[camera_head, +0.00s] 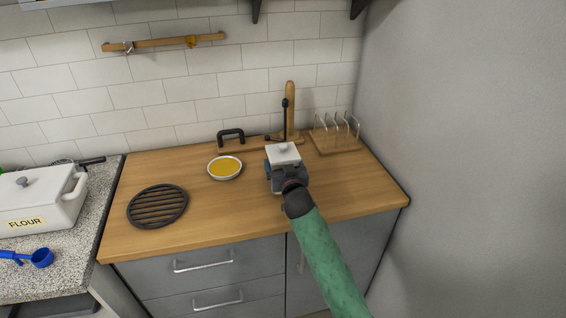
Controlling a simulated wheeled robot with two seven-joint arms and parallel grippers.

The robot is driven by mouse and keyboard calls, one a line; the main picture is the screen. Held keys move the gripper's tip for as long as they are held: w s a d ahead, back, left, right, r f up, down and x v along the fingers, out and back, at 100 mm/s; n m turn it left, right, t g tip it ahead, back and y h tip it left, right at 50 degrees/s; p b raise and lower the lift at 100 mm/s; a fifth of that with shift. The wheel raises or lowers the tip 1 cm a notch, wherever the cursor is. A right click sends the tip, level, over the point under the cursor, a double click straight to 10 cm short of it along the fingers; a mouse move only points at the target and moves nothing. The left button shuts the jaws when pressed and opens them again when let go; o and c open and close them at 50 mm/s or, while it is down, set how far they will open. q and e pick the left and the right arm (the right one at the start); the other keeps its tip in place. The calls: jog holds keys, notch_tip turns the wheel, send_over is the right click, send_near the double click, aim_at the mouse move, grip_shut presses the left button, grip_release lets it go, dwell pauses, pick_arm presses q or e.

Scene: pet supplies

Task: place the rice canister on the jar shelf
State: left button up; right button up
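A white canister with a square lid and grey knob (284,150) is at the right middle of the wooden counter. No label shows on it, so I cannot tell if it is the rice canister. My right gripper (286,174), on a green arm from the lower right, is at the canister's near side, with dark fingers beside its body. They hide its lower part, so I cannot tell if they grip it or if it touches the counter. My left gripper is out of view. Dark brackets (256,10) show at the top edge; the jar shelf itself is not clearly seen.
A wooden rack with metal loops (337,138) stands right of the canister. A yellow-filled bowl (225,168) and a black round grate (158,206) lie to its left. An upright wooden post (290,108) is behind. A white FLOUR container (40,197) and blue scoops (40,258) are far left.

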jog(key=shift+f, duration=0.15)
jog(key=o, duration=1.6)
jog(key=shift+f, duration=0.1)
jog(key=shift+o, duration=0.2)
